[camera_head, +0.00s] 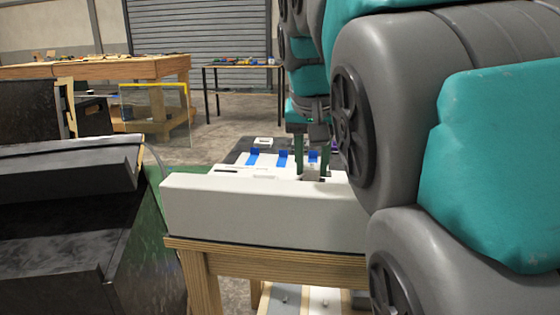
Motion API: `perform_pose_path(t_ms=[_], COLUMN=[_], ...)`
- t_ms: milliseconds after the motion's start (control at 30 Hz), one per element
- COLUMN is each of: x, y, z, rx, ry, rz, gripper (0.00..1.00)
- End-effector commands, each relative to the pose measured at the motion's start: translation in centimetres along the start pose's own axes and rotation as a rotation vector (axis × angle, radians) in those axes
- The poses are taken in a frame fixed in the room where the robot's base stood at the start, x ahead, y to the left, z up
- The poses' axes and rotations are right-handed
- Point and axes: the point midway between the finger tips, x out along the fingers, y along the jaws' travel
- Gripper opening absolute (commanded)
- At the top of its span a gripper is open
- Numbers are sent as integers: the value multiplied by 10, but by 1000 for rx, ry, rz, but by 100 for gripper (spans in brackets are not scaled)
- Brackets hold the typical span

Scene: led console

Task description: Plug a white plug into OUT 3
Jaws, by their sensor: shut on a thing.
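My gripper (312,168) points down over the right part of the white console (250,210). Its two dark green fingers are shut on a small whitish piece that looks like the white plug (311,174). The piece is low, at the console's top face; I cannot tell whether it is seated in a socket or just above one. Several blue parts (253,157) stand in a row on the console's top. The OUT labels are too small to read, so I cannot tell which one is OUT 3.
The console rests on a wooden table (270,256). My grey and teal arm hides its right end. A small white block (263,142) lies behind the blue parts. Black stepped furniture (65,210) stands at left. A wooden workbench (95,70) and a dark-legged table (243,67) stand far behind.

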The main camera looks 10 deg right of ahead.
Motion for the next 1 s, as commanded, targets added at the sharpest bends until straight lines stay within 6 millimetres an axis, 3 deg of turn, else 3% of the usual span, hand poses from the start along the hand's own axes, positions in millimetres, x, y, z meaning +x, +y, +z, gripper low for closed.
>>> perform_pose_path(t_ms=[300,333,633,800,1000], x=[0,0,0,0,0], y=[0,0,0,0,0], z=[0,0,0,0,0], rx=[0,0,0,0,0], ry=[2,2,1,1,1], rz=[0,0,0,0,0], gripper=[0,38,71,71,93])
